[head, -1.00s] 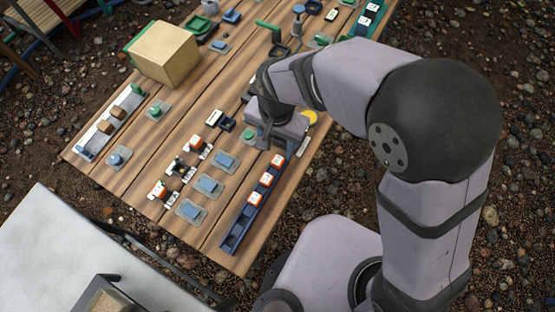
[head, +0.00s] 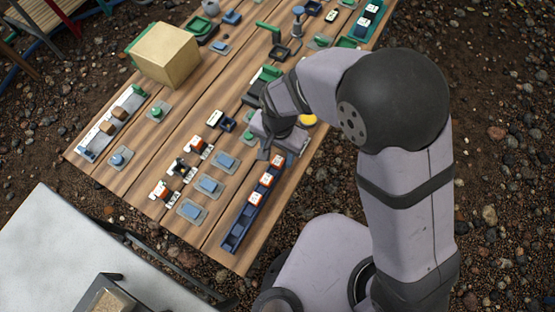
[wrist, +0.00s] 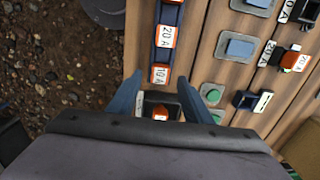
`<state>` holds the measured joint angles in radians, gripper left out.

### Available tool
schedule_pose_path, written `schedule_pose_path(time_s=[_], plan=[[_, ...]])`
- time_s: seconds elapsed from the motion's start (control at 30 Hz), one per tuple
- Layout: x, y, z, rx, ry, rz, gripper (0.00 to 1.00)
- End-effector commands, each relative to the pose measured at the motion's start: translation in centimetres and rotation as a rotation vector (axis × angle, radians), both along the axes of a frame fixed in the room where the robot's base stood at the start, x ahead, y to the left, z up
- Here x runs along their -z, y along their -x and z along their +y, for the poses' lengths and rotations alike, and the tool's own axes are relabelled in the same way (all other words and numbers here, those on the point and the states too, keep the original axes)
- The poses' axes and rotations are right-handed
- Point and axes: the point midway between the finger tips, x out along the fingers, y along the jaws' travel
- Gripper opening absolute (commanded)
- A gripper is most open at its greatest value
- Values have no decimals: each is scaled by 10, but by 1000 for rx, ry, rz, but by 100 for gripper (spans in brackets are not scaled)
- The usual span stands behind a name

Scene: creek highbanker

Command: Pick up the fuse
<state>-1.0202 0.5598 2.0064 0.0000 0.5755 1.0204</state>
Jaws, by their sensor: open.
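Several orange fuses with white labels stand in a blue rack (head: 232,241) at the table's near right edge. They include a near fuse (head: 254,198), a middle fuse (head: 266,180) and a far fuse (head: 278,161). In the wrist view, a fuse marked 20 A (wrist: 166,37) and one marked 10 A (wrist: 160,74) lie in line. A further orange piece (wrist: 160,113) sits in a dark slot between my fingers, partly hidden by my gripper's body. My gripper (wrist: 160,79) is open and empty, pointing down near the rack's far end.
More orange fuses (head: 197,143) sit in holders left of the rack, beside blue buttons (head: 209,185). A green button (wrist: 212,97) is close to my right finger in the wrist view. A tan box (head: 165,54) stands at the back left. Gravel surrounds the table.

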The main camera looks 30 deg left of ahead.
Motion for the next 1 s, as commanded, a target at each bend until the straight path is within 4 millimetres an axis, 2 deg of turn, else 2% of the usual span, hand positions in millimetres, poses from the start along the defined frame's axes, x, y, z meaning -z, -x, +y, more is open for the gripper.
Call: schedule_pose_path(time_s=[0.2, 0.5, 0.6, 0.7, 1.0], plan=[[20, 0, -1, 0, 1, 2, 45], [24, 0, 0, 0, -1, 0, 45], [24, 0, 0, 0, -1, 0, 21], [23, 0, 0, 0, -1, 0, 2], [22, 0, 0, -1, -1, 0, 1]])
